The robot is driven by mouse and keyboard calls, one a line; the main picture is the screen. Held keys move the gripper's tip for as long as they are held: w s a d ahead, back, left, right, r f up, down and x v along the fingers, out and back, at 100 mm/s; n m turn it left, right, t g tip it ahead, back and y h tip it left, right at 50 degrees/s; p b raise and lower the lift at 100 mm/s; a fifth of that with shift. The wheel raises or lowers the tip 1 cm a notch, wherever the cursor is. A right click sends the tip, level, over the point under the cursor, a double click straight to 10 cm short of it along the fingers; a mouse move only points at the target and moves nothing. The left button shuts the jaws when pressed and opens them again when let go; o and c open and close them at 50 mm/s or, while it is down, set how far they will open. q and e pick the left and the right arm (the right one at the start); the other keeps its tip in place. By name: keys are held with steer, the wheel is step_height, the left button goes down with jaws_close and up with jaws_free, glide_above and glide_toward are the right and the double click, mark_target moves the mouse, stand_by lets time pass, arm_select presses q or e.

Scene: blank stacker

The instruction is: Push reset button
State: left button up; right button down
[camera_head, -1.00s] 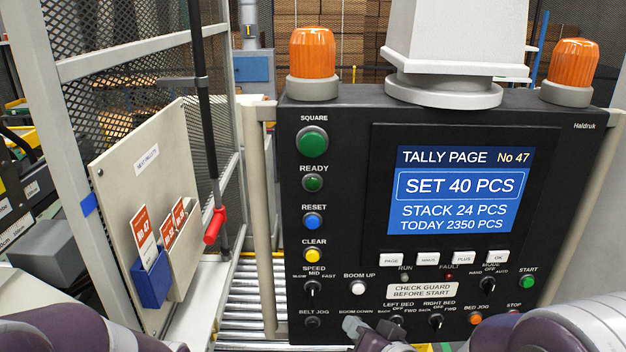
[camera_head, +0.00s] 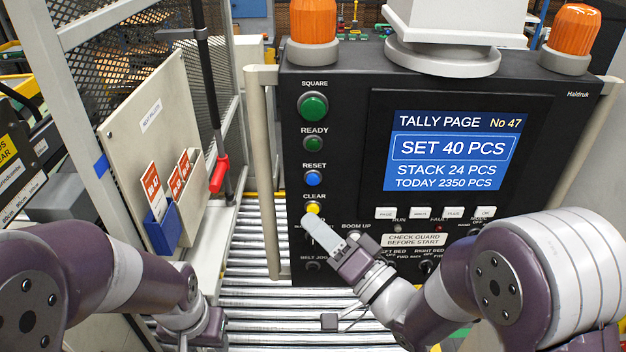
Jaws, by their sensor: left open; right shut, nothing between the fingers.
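The blue RESET button (camera_head: 313,178) is on the left column of the black control panel (camera_head: 350,105), under the green READY button (camera_head: 313,144) and above the yellow CLEAR button (camera_head: 313,208). My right gripper (camera_head: 316,226) is shut and empty. Its tip is at the lower edge of the CLEAR button in the picture, below the RESET button; I cannot tell whether it touches the panel. It hides the speed knob and part of its label. My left gripper (camera_head: 206,330) is low at the left, over the rollers, away from the panel; its fingers are hardly visible.
The lit screen (camera_head: 455,150) reads SET 40 PCS. A pale handle post (camera_head: 266,170) stands at the panel's left edge. A board with a blue card holder (camera_head: 163,232) and a red-gripped lever (camera_head: 219,174) are further left. Rollers (camera_head: 250,275) run below.

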mark_target(313, 179)
steer(key=shift+w, duration=3.65)
steer(key=shift+w, duration=0.45)
steer(key=shift+w+b, duration=0.35)
steer(key=shift+s, duration=0.8)
